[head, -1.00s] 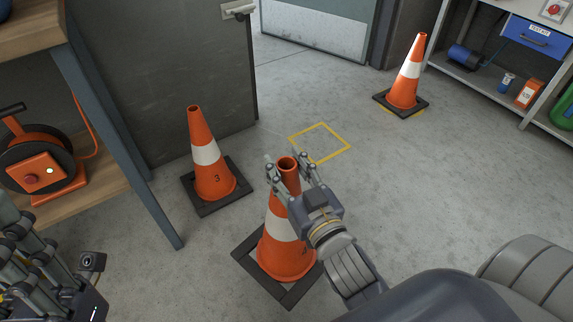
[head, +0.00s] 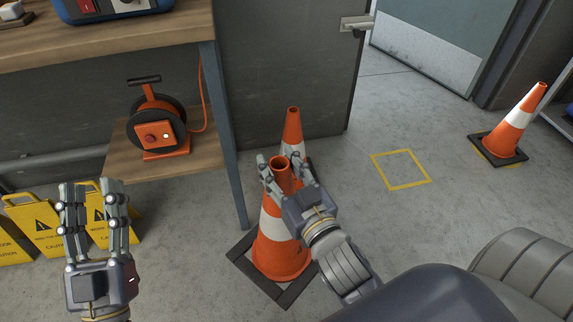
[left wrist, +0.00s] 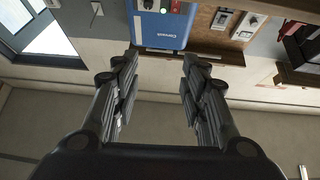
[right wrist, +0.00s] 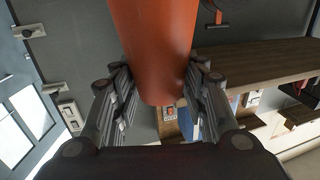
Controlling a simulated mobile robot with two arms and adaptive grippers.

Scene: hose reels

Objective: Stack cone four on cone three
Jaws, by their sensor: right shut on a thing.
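My right gripper (head: 287,180) is shut on the upper part of an orange cone (head: 278,258) with a white band and a dark square base. The cone is upright; its number does not show now. The right wrist view shows its orange body (right wrist: 155,50) between the fingers. Cone three (head: 293,125) stands right behind the held cone, its lower part and number hidden by that cone and my gripper. The gap between the two cones is hard to judge. My left gripper (head: 97,190) is empty and open, fingers apart in the left wrist view (left wrist: 155,75).
A workbench (head: 130,40) stands at left, its leg close to cone three, with an orange hose reel (head: 158,130) on the lower shelf. Yellow caution signs (head: 35,225) stand at far left. Another cone (head: 513,120) stands at right. A yellow floor square (head: 402,185) is empty.

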